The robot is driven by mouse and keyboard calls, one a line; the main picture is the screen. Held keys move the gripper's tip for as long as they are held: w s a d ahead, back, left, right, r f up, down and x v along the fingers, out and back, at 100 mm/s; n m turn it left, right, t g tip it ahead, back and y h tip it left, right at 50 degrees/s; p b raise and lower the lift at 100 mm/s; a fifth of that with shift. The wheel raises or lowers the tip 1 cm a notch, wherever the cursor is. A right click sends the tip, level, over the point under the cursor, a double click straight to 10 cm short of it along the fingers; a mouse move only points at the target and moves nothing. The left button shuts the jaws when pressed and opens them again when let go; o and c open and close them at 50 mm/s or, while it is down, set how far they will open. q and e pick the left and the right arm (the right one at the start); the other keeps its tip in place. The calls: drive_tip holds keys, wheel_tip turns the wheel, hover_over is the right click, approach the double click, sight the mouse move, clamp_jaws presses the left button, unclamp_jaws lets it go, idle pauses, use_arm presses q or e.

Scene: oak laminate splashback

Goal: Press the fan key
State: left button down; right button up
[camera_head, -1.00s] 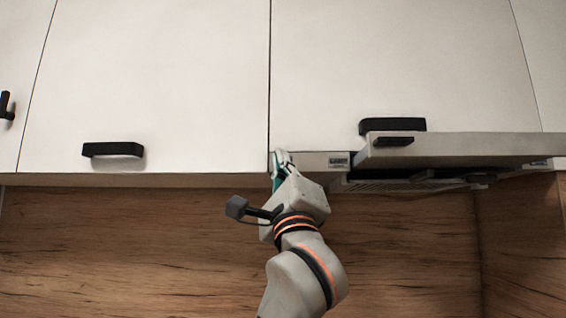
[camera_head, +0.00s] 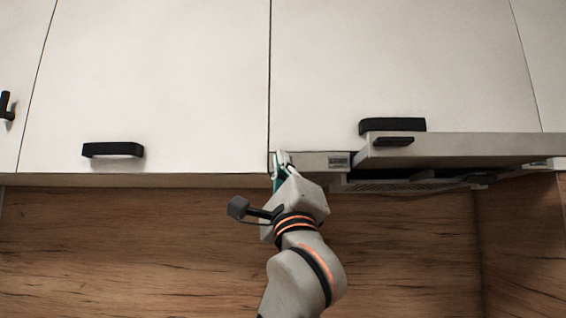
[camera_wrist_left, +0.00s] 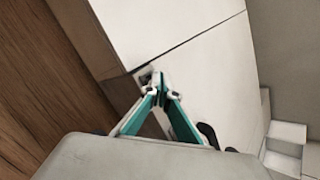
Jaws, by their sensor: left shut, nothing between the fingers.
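The range hood (camera_head: 455,148) is set under the white wall cabinets, its front part standing out at the right. A small grey labelled patch (camera_head: 339,161) sits on its pale front strip (camera_head: 312,160); I cannot read it surely. My left gripper (camera_head: 281,156) is at the left end of this strip, fingertips up against or very near it. In the left wrist view its teal fingers (camera_wrist_left: 160,80) meet at the tips, shut and empty, beside a small dark patch (camera_wrist_left: 145,79). I cannot make out the fan key; the gripper covers part of the strip.
White cabinet doors with black handles (camera_head: 113,149) (camera_head: 392,125) are above. A dark handle (camera_head: 393,141) is on the hood front. The oak splashback (camera_head: 120,245) lies below, with open room left of my arm.

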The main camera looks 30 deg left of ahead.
use_arm(q)
drive_tip(key=shift+w+a, duration=0.1)
idle(0.3)
drive_tip(key=shift+s+d, duration=0.35)
drive_tip(key=shift+s, duration=0.15)
drive_tip(key=shift+s+d+p, duration=0.3)
drive_tip(key=shift+s+d, duration=0.2)
drive_tip(key=shift+s, duration=0.35)
drive_tip(key=shift+s+d+p, duration=0.35)
drive_tip(key=shift+s+d, duration=0.2)
drive_tip(key=shift+s, duration=0.3)
drive_tip(key=shift+s+d+p, duration=0.3)
drive_tip(key=shift+s+d, duration=0.2)
drive_tip(key=shift+s, duration=0.35)
